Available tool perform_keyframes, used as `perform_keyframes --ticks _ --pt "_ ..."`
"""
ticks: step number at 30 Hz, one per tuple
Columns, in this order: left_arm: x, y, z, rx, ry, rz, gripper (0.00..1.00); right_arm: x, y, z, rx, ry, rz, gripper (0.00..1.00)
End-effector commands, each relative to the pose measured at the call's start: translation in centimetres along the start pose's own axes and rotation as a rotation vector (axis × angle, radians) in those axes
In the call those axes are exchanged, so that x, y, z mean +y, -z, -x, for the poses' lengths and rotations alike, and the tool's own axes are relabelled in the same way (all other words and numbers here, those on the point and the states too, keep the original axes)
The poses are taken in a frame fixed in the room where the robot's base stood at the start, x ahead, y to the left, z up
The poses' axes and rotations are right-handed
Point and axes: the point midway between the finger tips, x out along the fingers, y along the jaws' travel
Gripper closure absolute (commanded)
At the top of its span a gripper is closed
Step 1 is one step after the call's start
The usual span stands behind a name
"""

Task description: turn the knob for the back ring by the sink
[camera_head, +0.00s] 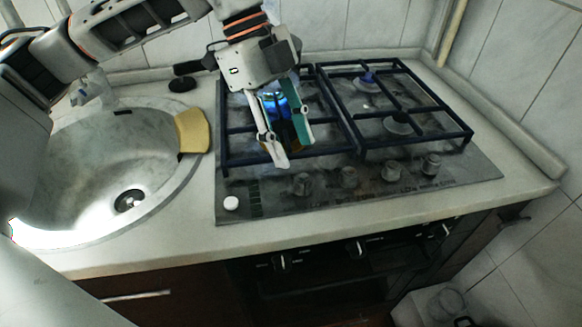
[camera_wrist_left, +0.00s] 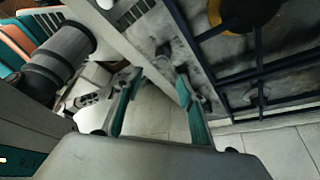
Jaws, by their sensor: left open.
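The hob (camera_head: 460,183) has a row of several knobs along its front strip. The leftmost knob (camera_head: 302,183) is nearest the sink (camera_head: 50,150); the others include a second knob (camera_head: 347,176) and a third knob (camera_head: 391,172). I cannot read which knob serves the back ring by the sink. My left gripper (camera_head: 294,151) is open, fingers pointing down, above the hob's front left and just behind the leftmost knob, apparently apart from it.
Dark pan-support grates (camera_head: 349,140) stand raised around the gripper. A white round piece (camera_head: 231,203) sits at the hob's front left corner. Oven knobs (camera_head: 356,249) stick out below the worktop edge. The front worktop strip is clear.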

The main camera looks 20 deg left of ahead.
Motion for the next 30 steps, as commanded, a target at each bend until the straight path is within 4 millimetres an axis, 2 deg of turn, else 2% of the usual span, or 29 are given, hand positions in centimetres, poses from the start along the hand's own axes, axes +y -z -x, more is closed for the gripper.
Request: perform_keyframes --ticks 5,15,19,30 --pt "-0.2 -0.9 0.0 -0.033 0.009 0.041 0.6 -0.2 -0.5 -0.1 -0.008 0.004 -0.002 0.6" --pt "-0.2 -1.1 -5.1 -0.03 0.004 0.037 0.6 -0.5 -0.5 -0.4 -0.003 0.01 -0.003 0.6" --pt "-0.2 -1.1 -6.5 -0.031 0.006 0.037 0.6 -0.6 -0.5 -0.4 -0.001 0.012 -0.002 0.6" --pt "-0.2 -1.0 -7.2 -0.03 0.011 0.037 0.6 -0.6 -0.1 -0.4 0.005 0.013 -0.001 0.6"
